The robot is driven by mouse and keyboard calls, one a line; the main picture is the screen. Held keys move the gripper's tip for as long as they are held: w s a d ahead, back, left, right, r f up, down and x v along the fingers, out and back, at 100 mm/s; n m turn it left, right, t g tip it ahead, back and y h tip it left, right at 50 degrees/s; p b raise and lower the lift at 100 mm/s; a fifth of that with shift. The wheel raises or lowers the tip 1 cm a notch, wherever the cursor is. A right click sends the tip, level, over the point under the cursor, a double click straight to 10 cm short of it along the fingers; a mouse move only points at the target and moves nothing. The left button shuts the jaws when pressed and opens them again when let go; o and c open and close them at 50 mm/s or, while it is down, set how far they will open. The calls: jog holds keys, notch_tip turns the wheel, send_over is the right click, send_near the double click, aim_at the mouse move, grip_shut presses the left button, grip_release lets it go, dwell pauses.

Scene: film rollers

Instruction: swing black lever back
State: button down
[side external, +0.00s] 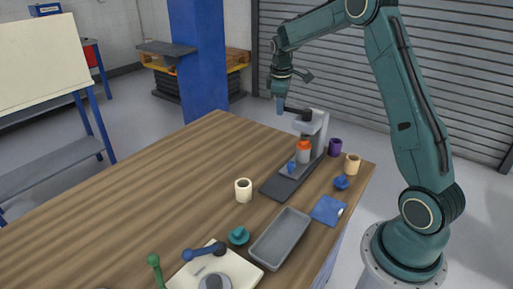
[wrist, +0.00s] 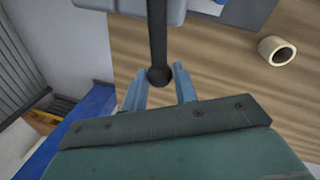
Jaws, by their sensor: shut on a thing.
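The black lever (side external: 296,110) sticks out to the left from the top of a grey upright machine (side external: 314,127) at the far right part of the table. In the wrist view the lever (wrist: 157,35) runs down from the grey machine head and ends in a round black knob (wrist: 159,76). My gripper (side external: 280,108) is at the lever's free end, above the table. In the wrist view my gripper's blue fingers (wrist: 161,80) stand on both sides of the knob, shut on it.
Cream rollers (side external: 243,190) (side external: 352,164), a purple roller (side external: 335,147) and a grey tray (side external: 281,238) are on the table. The table's left side is clear.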

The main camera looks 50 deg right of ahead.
jog(key=shift+w+d+m, duration=0.15)
jog(key=shift+d+m, duration=0.8)
jog(key=shift+m, duration=0.35)
jog(key=shift+r, duration=0.1)
jog(key=c, duration=1.1)
grip_release()
notch_tip(320, 180, up, 14)
jog(key=a, duration=0.2)
jog(key=shift+s+a+f, duration=0.25)
jog(key=shift+a, duration=0.05)
